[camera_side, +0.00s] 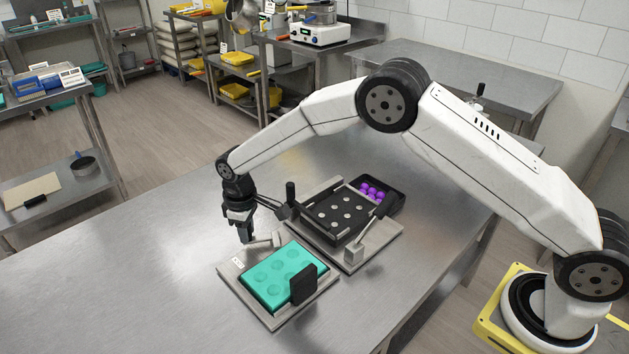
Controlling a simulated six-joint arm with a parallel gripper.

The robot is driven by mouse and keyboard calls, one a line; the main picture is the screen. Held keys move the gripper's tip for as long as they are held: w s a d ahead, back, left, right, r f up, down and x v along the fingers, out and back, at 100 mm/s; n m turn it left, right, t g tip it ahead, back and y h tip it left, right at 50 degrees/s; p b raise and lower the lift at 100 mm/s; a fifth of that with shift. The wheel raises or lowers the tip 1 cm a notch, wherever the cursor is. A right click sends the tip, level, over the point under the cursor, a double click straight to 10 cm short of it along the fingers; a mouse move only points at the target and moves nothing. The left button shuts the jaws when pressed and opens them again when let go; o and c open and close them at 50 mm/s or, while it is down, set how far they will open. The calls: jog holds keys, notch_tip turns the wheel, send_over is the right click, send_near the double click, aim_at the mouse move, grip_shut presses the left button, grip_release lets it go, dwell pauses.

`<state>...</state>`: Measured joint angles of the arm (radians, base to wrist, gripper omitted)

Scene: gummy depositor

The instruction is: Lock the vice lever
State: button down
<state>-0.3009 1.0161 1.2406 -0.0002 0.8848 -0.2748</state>
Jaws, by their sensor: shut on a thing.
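A teal mould (268,277) with several round cavities lies on a grey base plate (228,272) on the steel table. A black upright block (303,285) stands at the mould's right side. A light grey vice lever (264,242) lies low along the mould's far edge. My gripper (246,238) points down at the lever's left end and is shut on it. The fingers cover that end of the lever, and the exact grip is too small to make out.
Behind the mould is a second grey plate with a black panel (327,219) with several light round spots. Black-knobbed levers (291,192) (379,212) rise at its left and right. A black tray with purple balls (371,191) sits behind. The table's left side is clear.

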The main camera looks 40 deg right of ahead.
jog(key=s+n, duration=0.2)
jog(key=n, duration=0.1)
jog(key=shift+a+n, duration=0.3)
jog(key=shift+a, duration=0.1)
jog(key=shift+s+n, duration=0.6)
jog(key=shift+n, duration=0.7)
jog(key=shift+c, duration=2.2)
grip_release()
jog(key=shift+r, duration=0.15)
notch_tip(320, 180, up, 8)
jog(key=shift+f, duration=0.2)
